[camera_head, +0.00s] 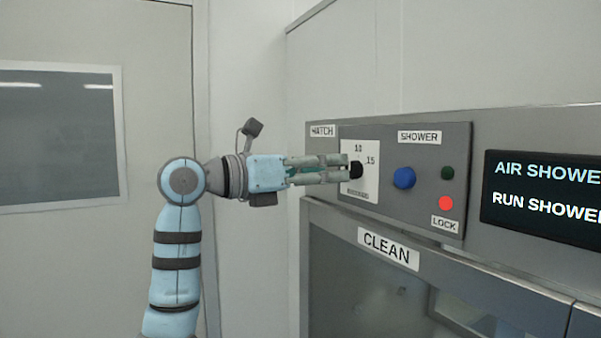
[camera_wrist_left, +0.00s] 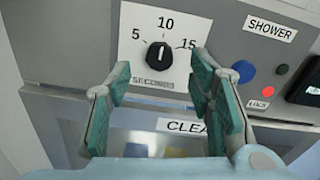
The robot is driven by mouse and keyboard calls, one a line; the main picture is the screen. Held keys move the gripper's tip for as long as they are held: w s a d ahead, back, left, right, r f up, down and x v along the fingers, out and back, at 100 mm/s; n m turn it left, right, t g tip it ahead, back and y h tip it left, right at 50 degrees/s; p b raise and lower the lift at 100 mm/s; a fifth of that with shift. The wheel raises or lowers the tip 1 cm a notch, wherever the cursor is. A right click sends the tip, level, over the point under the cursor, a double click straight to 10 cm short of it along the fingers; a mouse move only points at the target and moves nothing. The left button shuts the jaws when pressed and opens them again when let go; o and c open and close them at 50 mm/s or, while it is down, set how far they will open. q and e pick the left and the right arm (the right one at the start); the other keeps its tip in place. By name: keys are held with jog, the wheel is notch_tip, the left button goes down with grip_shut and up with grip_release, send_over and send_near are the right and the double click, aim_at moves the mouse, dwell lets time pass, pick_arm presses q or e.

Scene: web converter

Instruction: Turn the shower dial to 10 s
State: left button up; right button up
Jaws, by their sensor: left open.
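The black shower dial (camera_wrist_left: 159,56) sits on a white plate (camera_wrist_left: 128,73) marked 5, 10, 15 and SECONDS. In the left wrist view its light pointer line looks roughly upright, toward the 10. In the head view the dial (camera_head: 356,169) is at the fingertips of my left gripper (camera_head: 352,168), and the fingers hide part of the plate. In the left wrist view my left gripper (camera_wrist_left: 160,85) is open, with one green-padded finger to each side below the dial. I cannot tell whether the fingers touch it. My right gripper is in neither view.
Right of the dial are a blue button (camera_head: 404,178), a dark green light (camera_head: 447,173) and a red light (camera_head: 446,203) marked LOCK. A display (camera_head: 545,195) is farther right. The hatch door marked CLEAN (camera_head: 388,249) is below. A windowed wall stands left.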

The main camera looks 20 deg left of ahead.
pick_arm(q)
jog(key=v, duration=0.8)
jog(key=shift+r, duration=0.1)
